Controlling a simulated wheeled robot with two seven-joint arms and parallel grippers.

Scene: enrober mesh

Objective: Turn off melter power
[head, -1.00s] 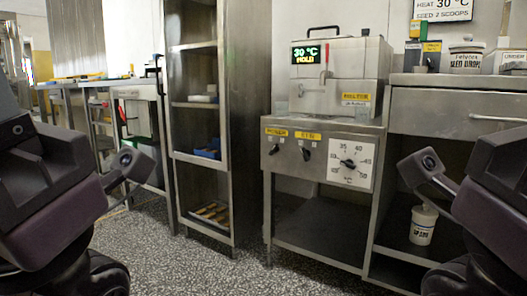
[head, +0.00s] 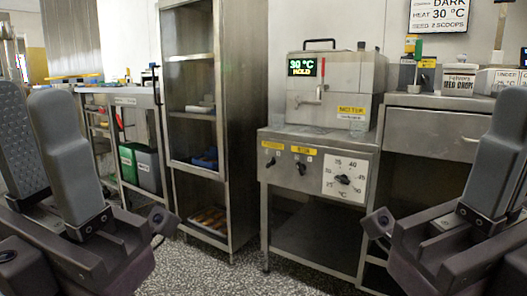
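The steel melter (head: 335,85) stands on a cabinet at centre, with a yellow label (head: 352,111). Its display (head: 306,68) is lit green, reading 30 °C and HOLD. On the cabinet's front panel are two small black switches, a left one (head: 270,163) and a right one (head: 301,168), under yellow labels too small to read surely. Right of them is a dial (head: 344,179) on a white scale plate. My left gripper (head: 45,135) is raised at the left edge, open and empty. My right gripper (head: 508,160) is raised at the right edge, partly cut off. Both are well short of the panel.
A steel shelf rack (head: 230,130) stands left of the melter cabinet. Tubs and bottles stand on the right counter (head: 440,101), and a sign (head: 439,15) hangs above. Green and grey bins (head: 138,168) sit at left. Speckled floor is clear ahead.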

